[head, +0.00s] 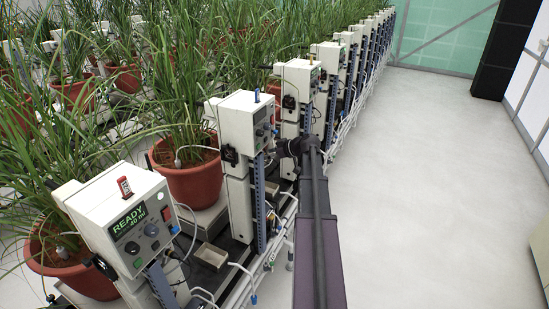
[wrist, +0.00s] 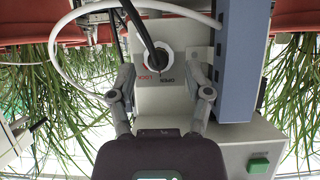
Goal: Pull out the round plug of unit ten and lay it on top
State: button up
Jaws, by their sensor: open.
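In the wrist view, which is upside down, a round plug (wrist: 159,61) with a white rim and a thick black cable sits in the pale face of a unit (wrist: 160,110). Small lettering, partly red, stands beside the plug. My gripper (wrist: 162,82) is open, with one finger on each side of the plug and a gap on both sides. In the head view my gripper (head: 295,147) is at the side of a unit in the row, partly hidden by my arm. The plug is hidden there, and I cannot read a unit number.
A white hose (wrist: 58,48) loops beside the plug, and a blue-grey column (wrist: 240,60) stands close at right. A green button (wrist: 258,165) is on the housing. Potted plants (head: 190,182) line the row. The floor (head: 420,180) at right is clear.

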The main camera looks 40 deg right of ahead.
jog(key=shift+w+a+f, duration=0.15)
jog(key=shift+w+f, duration=0.05)
jog(key=shift+w, duration=0.1)
grip_shut()
jog(key=shift+s+d, duration=0.3)
jog(key=shift+s, duration=0.3)
jog(key=shift+s+d, duration=0.25)
jog(key=shift+s, duration=0.35)
dwell(0.9)
dwell(0.4)
jog(key=shift+s+r, duration=0.1)
jog(key=shift+f+p+v, duration=0.2)
jog(key=shift+p+v, duration=0.25)
jog(key=shift+v, duration=0.8)
jog(key=shift+s+d, duration=0.1)
